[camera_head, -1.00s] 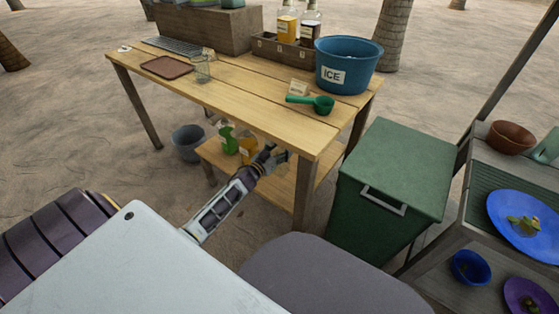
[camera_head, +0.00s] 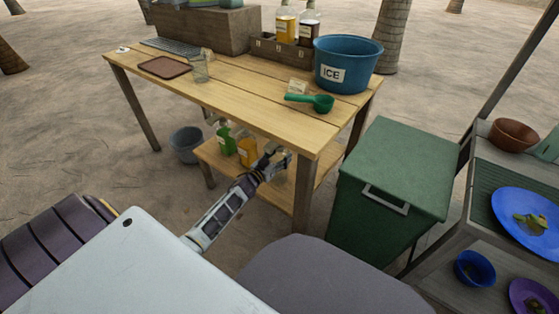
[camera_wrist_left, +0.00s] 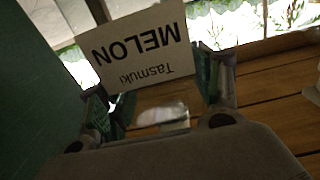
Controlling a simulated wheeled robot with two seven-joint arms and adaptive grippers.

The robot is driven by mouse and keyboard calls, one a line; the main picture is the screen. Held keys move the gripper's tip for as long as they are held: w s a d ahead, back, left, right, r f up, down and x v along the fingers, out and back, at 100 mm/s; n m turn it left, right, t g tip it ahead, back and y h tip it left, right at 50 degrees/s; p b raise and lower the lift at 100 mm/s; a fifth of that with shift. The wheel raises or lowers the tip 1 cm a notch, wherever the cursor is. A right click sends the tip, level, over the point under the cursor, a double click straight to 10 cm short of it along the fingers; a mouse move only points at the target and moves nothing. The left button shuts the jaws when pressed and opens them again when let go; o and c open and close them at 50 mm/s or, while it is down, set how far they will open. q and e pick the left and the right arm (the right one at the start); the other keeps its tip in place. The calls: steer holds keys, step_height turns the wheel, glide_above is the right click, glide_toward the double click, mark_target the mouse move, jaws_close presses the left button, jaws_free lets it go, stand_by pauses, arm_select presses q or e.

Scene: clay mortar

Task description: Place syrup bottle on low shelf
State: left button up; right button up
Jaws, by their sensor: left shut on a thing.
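My left gripper (camera_head: 280,158) reaches in over the low shelf (camera_head: 270,190), beneath the front right part of the wooden table. In the left wrist view my left gripper (camera_wrist_left: 160,100) is shut on the syrup bottle, whose white label (camera_wrist_left: 140,45) reads "Tasmuki MELON" upside down. The label fills the space in front of the fingers. In the head view the held bottle is mostly hidden by the gripper, and I cannot tell whether it touches the shelf. A green bottle (camera_head: 225,138) and an orange bottle (camera_head: 247,152) stand on the shelf left of the gripper. My right gripper is not in view.
The table (camera_head: 230,95) carries a blue ice bucket (camera_head: 348,65), a green scoop (camera_head: 312,102), a glass (camera_head: 200,70) and a brown tray (camera_head: 165,67). A green bin (camera_head: 390,190) stands close on the right. A grey bucket (camera_head: 187,143) stands left of the shelf.

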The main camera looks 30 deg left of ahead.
arm_select(q)
steer(key=shift+f+b, duration=0.3)
steer(key=shift+f, duration=0.5)
steer(key=o, duration=1.3)
steer(key=shift+f, duration=0.15)
steer(key=shift+o, duration=0.2)
steer(key=shift+r, duration=0.2)
